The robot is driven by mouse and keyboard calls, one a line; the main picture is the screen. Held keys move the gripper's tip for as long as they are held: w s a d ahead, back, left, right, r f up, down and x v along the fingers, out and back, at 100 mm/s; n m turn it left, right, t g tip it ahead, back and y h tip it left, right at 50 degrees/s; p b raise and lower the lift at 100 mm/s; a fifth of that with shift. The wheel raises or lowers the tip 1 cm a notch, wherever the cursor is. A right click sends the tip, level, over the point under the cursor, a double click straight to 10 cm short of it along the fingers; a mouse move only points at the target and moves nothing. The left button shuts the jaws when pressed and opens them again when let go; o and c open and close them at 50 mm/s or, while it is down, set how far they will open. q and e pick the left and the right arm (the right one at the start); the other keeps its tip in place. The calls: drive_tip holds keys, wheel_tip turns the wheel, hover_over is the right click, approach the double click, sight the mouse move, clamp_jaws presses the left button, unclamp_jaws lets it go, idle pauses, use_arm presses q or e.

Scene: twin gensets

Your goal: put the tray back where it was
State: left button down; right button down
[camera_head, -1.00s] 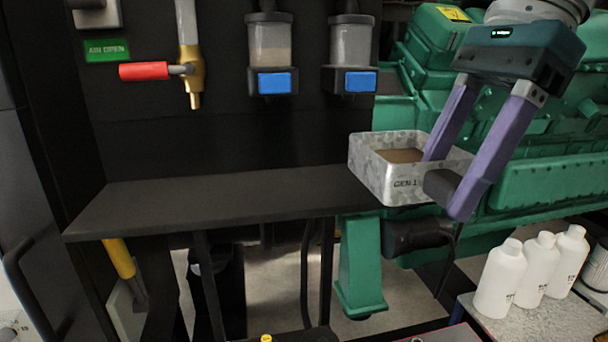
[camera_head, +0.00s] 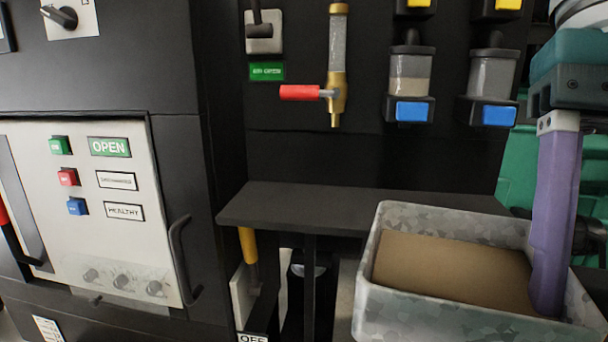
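The tray (camera_head: 395,310) is a grey mottled metal box with a brown filling or floor. It is large and close in the lower right, in front of the shelf (camera_head: 300,207). My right gripper (camera_head: 562,290) holds it by its right wall. One purple finger reaches down inside that wall; the other finger is mostly hidden or outside the picture. The tray hides the right part of the shelf. The visible part of the shelf is bare. My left gripper is not in view.
Above the shelf are a red-handled brass valve (camera_head: 310,93) and two clear bowls with blue bases (camera_head: 411,110). A control panel (camera_head: 90,210) with buttons and a protruding handle (camera_head: 182,260) stands at the left. Green machinery (camera_head: 518,165) is at the right.

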drive_tip(key=n, duration=0.1)
drive_tip(key=r+n+h, duration=0.1)
drive_tip(key=n, duration=0.1)
drive_tip(key=n+h, duration=0.1)
drive_tip(key=n, duration=0.1)
drive_tip(key=shift+s+a+r, duration=0.15)
drive_tip(key=shift+s+r, duration=0.15)
drive_tip(key=shift+s, duration=0.1)
drive_tip(key=shift+a+f+g, duration=0.1)
drive_tip(key=shift+g, duration=0.2)
idle(0.4)
idle(0.5)
